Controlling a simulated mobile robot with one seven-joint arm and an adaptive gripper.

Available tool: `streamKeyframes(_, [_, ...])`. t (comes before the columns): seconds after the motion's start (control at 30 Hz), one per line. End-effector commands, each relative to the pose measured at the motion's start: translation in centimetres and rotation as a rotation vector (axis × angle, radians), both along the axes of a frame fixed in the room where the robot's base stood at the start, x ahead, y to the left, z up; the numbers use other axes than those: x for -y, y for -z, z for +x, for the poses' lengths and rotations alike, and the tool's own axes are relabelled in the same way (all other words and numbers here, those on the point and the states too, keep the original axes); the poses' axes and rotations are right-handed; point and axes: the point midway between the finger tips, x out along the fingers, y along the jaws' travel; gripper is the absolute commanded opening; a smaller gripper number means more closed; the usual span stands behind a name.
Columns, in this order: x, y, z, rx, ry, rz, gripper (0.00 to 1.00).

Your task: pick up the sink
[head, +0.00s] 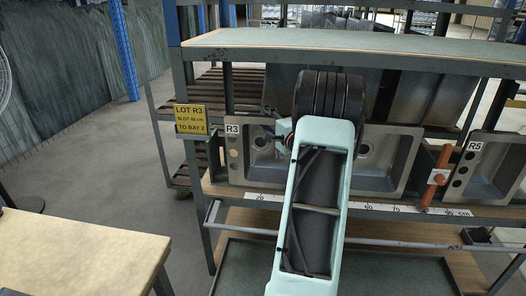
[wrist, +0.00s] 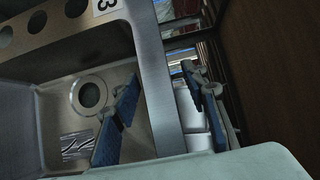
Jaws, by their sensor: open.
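A steel sink tagged R3 (head: 400,160) stands tilted up on the middle shelf of the rack (head: 222,186), its bowls facing me. My arm covers its middle. In the wrist view the sink (wrist: 152,75) fills the left side, with its tag, tap holes and a bowl with a round drain. My gripper (wrist: 160,76) is open, its two blue-padded fingers apart. One finger is over the bowl side and the other is beyond the sink's outer edge, so the rim shows between them. I cannot tell whether either finger touches it. In the head view my arm mostly hides the gripper.
A second sink tagged R5 (head: 488,168) stands at right, past an orange clamp (head: 437,180). A scale strip (head: 378,207) runs along the shelf front. The upper shelf (head: 400,42) is close above. A yellow sign (head: 190,119) hangs at left. A wooden table (head: 75,255) is front left.

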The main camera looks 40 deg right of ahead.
Motion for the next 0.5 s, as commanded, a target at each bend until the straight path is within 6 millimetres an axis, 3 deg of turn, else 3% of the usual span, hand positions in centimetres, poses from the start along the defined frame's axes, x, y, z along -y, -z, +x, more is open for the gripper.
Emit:
streamKeyframes(0.07, [-0.01, -0.02, -0.01, 0.000, 0.000, 0.000, 0.37])
streamKeyframes(0.4, [-0.02, -0.05, -0.03, 0.001, 0.000, 0.000, 0.00])
streamKeyframes(0.5, [-0.02, -0.06, -0.03, 0.001, 0.000, 0.000, 0.00])
